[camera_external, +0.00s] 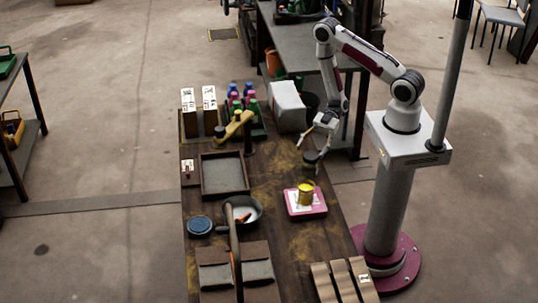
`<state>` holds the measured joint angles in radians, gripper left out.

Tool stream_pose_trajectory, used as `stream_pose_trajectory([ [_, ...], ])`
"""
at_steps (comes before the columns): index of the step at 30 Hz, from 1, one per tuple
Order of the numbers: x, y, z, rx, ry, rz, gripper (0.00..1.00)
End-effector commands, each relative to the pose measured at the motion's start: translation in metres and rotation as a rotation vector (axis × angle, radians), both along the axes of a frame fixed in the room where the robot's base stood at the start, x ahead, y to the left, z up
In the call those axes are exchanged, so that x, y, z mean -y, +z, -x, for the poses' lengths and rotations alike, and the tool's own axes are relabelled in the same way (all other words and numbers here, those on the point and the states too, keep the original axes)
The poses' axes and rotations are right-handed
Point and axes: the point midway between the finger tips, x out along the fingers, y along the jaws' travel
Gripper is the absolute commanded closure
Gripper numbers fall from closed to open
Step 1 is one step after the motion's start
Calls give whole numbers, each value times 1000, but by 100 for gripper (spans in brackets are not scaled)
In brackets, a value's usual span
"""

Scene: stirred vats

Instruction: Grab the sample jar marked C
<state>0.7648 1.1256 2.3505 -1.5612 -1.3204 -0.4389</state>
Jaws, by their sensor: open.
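No letter C can be read on anything at this size, so I cannot tell which item is the jar marked C. A yellow jar-like container (306,192) stands upright on a pink and white square base (291,207) on the right side of the wooden table. Several small bottles with coloured caps (249,94) stand in a group at the table's far end. My gripper (318,137) is open above the table's right side, beyond the yellow container and apart from it. A dark round object (312,157) shows just below the gripper; whether they touch is unclear.
A dark tray (245,172) lies mid-table, with a pan (253,207) and a blue round lid-like item (199,225) nearer. A mustard-coloured fixture (236,124), labelled boxes (188,95) and a white container (285,112) stand farther back. An upright post (234,250) rises at the front.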

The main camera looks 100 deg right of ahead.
Motion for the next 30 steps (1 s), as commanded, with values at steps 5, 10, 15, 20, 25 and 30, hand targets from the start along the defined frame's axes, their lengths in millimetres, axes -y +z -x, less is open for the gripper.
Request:
stream_pose_trajectory([
  [5,-9,6,16,37,-3,-128,40],
  [10,-14,14,26,67,-10,-214,40],
  [15,-15,17,29,80,-12,-245,40],
  [20,-15,18,29,81,-12,-246,40],
  [25,-15,17,29,80,-12,-245,40],
  [30,-19,17,26,80,-11,-245,40],
])
